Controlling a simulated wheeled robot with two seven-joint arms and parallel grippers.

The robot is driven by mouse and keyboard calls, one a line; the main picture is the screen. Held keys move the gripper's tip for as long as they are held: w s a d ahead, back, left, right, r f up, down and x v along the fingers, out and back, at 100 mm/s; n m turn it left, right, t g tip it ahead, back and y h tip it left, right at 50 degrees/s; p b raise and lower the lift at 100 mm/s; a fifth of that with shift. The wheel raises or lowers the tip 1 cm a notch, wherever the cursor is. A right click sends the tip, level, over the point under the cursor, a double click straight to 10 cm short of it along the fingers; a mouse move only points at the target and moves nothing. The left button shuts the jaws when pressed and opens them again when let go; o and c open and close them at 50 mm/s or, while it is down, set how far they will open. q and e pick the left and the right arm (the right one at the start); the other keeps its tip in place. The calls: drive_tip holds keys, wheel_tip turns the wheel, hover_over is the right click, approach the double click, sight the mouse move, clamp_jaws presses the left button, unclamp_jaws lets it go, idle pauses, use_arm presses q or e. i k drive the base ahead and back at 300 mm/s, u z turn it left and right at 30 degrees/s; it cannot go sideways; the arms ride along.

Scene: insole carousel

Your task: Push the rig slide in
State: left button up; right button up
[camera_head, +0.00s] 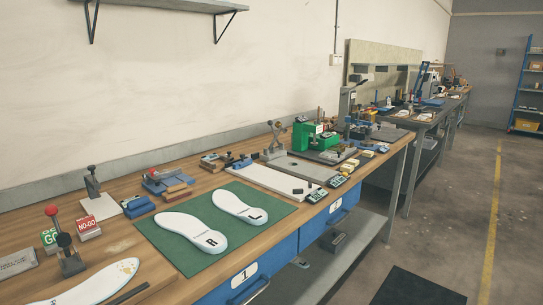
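Neither of my grippers shows in the head view. Several small fixtures stand on the long wooden bench (120,240). A green block fixture (315,137) stands toward the far end of this bench. In front of it lies a flat white plate (268,180) with small dark parts at its right end, beside a grey plate (300,169). I cannot tell for sure which of these is the rig, nor how far its slide stands out.
A green mat (165,240) holds two white insoles marked R (192,232) and L (240,208). GO (49,237) and NO-GO (88,227) blocks stand at left. Blue drawers (275,264) face the aisle. The floor at right is open, with a dark mat (415,288).

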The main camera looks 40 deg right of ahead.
sight(330, 156)
drive_tip(key=z, duration=2.25)
drive_tip(key=k, duration=0.95)
drive_tip(key=z, duration=1.4)
drive_tip(key=i, duration=0.55)
drive_tip(key=u, duration=0.75)
drive_tip(key=i, duration=2.4)
drive_tip(key=u, duration=2)
drive_tip(key=i, duration=1.05)
drive_tip(key=u, duration=1.15)
